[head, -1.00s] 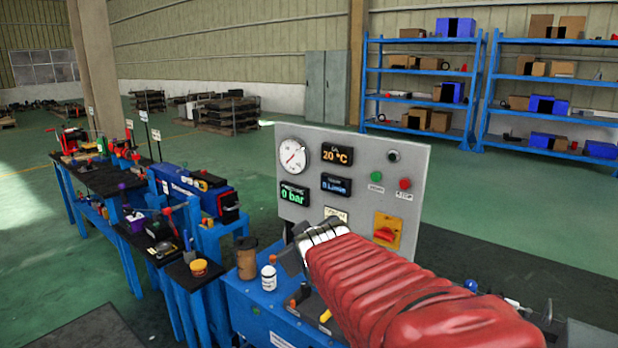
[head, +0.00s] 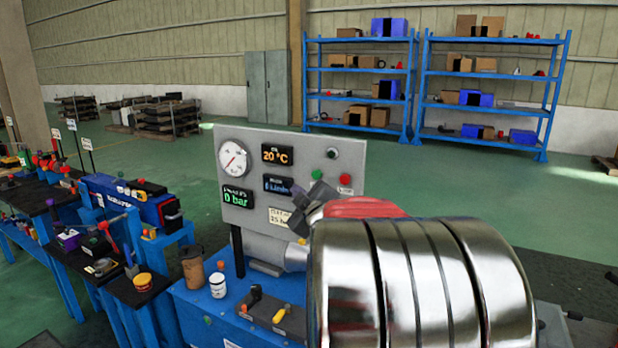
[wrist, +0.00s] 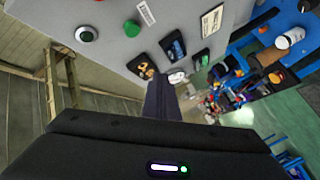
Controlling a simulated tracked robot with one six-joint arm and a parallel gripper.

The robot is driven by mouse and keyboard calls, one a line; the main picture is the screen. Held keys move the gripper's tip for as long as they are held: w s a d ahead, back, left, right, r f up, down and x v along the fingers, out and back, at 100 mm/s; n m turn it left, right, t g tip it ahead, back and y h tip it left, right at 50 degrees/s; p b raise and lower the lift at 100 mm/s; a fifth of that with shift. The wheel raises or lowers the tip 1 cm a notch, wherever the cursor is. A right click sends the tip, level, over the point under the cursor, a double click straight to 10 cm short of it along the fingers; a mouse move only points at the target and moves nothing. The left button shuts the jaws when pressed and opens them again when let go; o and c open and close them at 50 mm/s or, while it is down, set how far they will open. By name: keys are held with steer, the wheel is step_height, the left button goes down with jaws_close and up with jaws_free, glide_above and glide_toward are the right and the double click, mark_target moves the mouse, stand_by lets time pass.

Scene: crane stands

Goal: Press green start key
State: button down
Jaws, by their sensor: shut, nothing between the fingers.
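The green key (head: 317,174) is a small round button on the grey control panel (head: 290,149), left of a red key (head: 345,179). In the wrist view the green key (wrist: 132,28) stands out from the panel at the upper middle. My gripper (head: 308,204) is shut and empty, just below the green key in the head view. In the wrist view the dark gripper (wrist: 163,97) appears in front of the panel's edge, apart from the green key in the picture. I cannot tell its depth to the panel.
The panel also carries a dial gauge (head: 233,158), lit displays and a black round knob (wrist: 87,34). A brown jar (head: 193,268) and a white bottle (head: 217,285) stand on the blue bench before it. My arm covers the panel's lower right.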

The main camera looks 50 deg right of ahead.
mark_target(315, 179)
steer(key=shift+d, duration=0.1)
steer(key=shift+w+d, duration=0.4)
steer(key=shift+d, duration=1)
steer(key=shift+w+d, duration=0.45)
steer(key=shift+d, duration=0.9)
steer(key=shift+w+d, duration=0.4)
steer(key=shift+d, duration=1)
steer(key=shift+d, duration=0.15)
steer(key=shift+w+d, duration=0.15)
steer(key=shift+d, duration=0.1)
steer(key=shift+w+d, duration=0.1)
steer(key=shift+d, duration=0.4)
steer(key=shift+a, duration=0.1)
steer(key=shift+s+a, duration=0.25)
steer(key=shift+a, duration=0.6)
steer(key=shift+s+a, duration=0.25)
steer(key=shift+a, duration=0.55)
steer(key=shift+s+a, duration=0.2)
steer(key=shift+a, duration=0.6)
steer(key=shift+s+a, duration=0.25)
steer(key=shift+a, duration=0.55)
